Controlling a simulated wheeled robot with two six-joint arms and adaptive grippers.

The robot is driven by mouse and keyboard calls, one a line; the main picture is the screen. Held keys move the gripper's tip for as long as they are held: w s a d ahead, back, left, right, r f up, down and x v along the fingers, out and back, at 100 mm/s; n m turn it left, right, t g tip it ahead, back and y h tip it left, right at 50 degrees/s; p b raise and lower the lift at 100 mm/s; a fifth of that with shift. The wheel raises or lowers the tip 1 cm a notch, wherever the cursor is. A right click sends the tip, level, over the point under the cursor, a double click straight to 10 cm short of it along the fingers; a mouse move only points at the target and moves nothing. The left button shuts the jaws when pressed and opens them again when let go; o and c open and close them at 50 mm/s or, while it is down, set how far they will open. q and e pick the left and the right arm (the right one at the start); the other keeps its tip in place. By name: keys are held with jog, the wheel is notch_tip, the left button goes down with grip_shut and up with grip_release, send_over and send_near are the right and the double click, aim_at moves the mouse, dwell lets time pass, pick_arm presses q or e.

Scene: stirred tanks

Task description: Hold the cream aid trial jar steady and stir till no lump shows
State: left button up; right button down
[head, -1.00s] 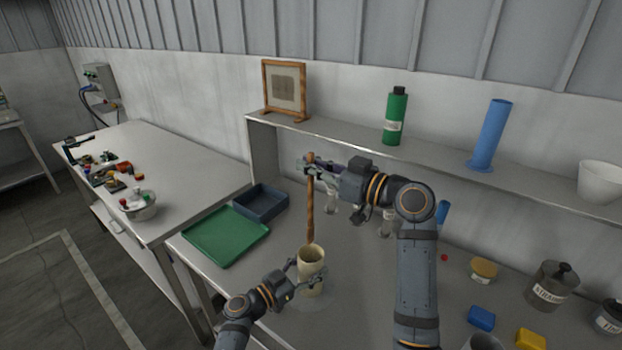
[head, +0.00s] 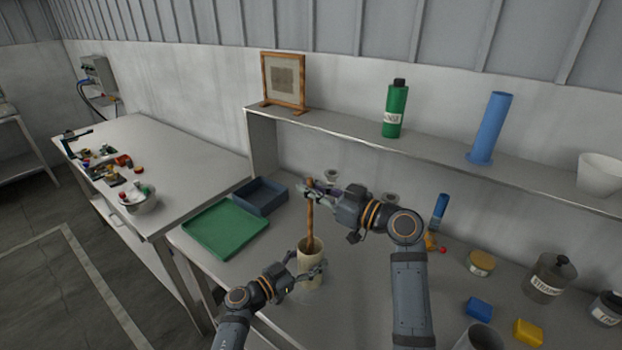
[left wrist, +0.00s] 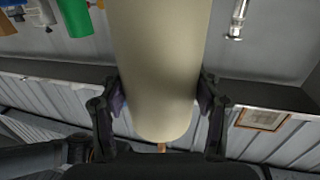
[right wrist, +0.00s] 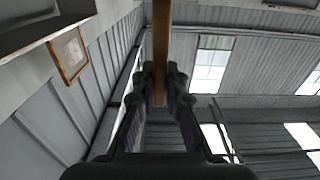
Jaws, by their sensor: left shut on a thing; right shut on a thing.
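The cream jar (head: 311,258) stands upright on the bench. My left gripper (head: 306,276) is shut on its sides; in the left wrist view the jar (left wrist: 160,70) fills the space between the two fingers (left wrist: 160,100). A wooden stirring stick (head: 310,222) stands nearly upright with its lower end inside the jar. My right gripper (head: 311,190) is shut on the stick near its top; the stick also shows in the right wrist view (right wrist: 161,40) between the fingers. The inside of the jar is too small to read, so I cannot tell about lumps.
A green tray (head: 225,230) and a dark blue tray (head: 262,197) lie left of the jar. A shelf (head: 350,135) behind holds a framed picture (head: 284,82), a green bottle (head: 393,110) and a blue cylinder (head: 489,128). Several small containers and blocks stand at right.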

aim_at(312, 215)
jog(key=shift+f, duration=3.7)
jog(key=shift+s, duration=0.1)
